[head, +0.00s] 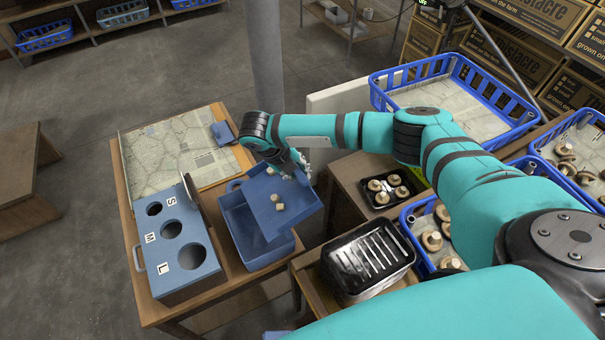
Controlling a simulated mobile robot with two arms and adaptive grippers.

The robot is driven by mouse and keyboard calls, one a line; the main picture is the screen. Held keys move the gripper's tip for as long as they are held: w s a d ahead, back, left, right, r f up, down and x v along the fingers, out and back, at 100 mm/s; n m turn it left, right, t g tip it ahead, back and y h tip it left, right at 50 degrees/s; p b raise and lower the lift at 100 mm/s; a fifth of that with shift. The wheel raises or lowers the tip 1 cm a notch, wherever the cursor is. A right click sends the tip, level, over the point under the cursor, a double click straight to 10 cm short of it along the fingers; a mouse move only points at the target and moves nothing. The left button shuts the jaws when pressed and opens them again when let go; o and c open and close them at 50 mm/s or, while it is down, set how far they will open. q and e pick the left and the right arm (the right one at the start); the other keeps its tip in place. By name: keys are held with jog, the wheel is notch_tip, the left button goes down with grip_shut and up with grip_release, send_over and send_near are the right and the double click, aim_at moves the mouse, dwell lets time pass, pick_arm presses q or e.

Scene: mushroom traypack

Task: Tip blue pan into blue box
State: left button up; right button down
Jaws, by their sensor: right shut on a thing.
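My right gripper (292,167), on the arm coming in from the right, is shut on the blue pan (298,203) at its far edge. The pan is held over the blue box (262,258), tilted, its near side lower. I cannot tell whether the pan touches the box rim or what lies inside the box. My left gripper is out of view.
A blue sizing board (172,262) with round holes marked S, M and L stands left of the box. Black trays (365,258) stand to the right, near blue crates (425,262) of mushrooms. A grey post (267,70) rises behind.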

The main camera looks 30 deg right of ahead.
jog(key=shift+a+r+h+p, duration=0.65)
jog(key=shift+a+r+h, duration=0.05)
jog(key=shift+a+r, duration=0.05)
jog(key=shift+a+r+h+p, duration=0.35)
jog(key=shift+a+r+h, duration=0.7)
jog(key=shift+h, duration=0.05)
